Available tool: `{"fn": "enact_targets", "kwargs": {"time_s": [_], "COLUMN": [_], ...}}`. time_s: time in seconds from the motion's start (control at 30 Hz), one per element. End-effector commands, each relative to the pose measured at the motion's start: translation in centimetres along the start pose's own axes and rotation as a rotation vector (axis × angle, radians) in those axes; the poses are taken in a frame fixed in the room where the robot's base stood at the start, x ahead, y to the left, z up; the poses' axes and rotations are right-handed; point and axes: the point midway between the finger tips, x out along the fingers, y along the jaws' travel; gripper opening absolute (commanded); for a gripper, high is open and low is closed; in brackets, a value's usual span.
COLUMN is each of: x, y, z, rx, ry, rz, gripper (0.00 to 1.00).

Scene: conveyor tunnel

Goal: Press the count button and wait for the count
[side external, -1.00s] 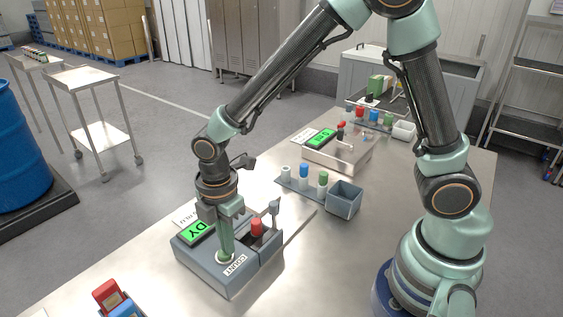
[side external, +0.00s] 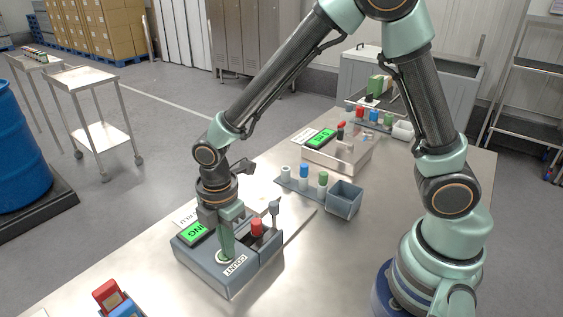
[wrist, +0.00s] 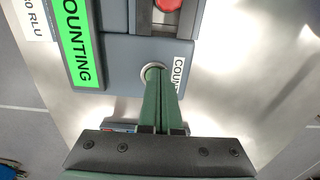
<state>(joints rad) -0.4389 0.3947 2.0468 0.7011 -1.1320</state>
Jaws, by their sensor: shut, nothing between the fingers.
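The grey counting device (side external: 207,272) sits on the metal table, with a COUNT label (side external: 236,265) beside its button. My gripper (side external: 226,257) points down with its fingers shut and empty, the tips on the count button inside its pale ring (wrist: 144,69). The button's face is hidden under the fingertips. A red-capped vial (side external: 257,227) stands in the device to the right of my fingers.
A rack with white, blue and green-capped vials (side external: 304,180) and a grey open bin (side external: 344,198) stand behind to the right. Another device with a green display (side external: 321,138) is farther back. Red and blue items (side external: 112,300) lie at the front left.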

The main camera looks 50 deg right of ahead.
Motion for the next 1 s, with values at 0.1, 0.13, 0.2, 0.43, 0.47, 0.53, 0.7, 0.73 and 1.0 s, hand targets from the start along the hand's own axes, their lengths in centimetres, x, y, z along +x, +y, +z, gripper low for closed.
{"fn": "enact_targets", "kwargs": {"time_s": [0.1, 0.13, 0.2, 0.43, 0.47, 0.53, 0.7, 0.73, 1.0], "x": [-0.9, -1.4, -3.0, -8.3, -9.0, -10.3, -12.8, -13.1, -14.1], "y": [-0.1, -0.1, 0.0, 0.1, 0.1, 0.1, 0.1, 0.0, 0.0], "z": [0.1, 0.1, 0.0, 0.0, 0.0, 0.0, 0.0, 0.0, 0.0], "rx": [0.000, 0.000, 0.000, 0.000, 0.000, 0.000, 0.000, 0.000, 0.000], "ry": [0.000, 0.000, 0.001, 0.002, 0.002, 0.001, 0.001, 0.001, 0.000], "rz": [0.000, 0.000, 0.003, 0.004, 0.004, 0.003, 0.002, 0.001, -0.001], "gripper": [0.00, 0.00, 0.00, 0.00, 0.00, 0.00, 0.00, 0.00, 0.00]}}
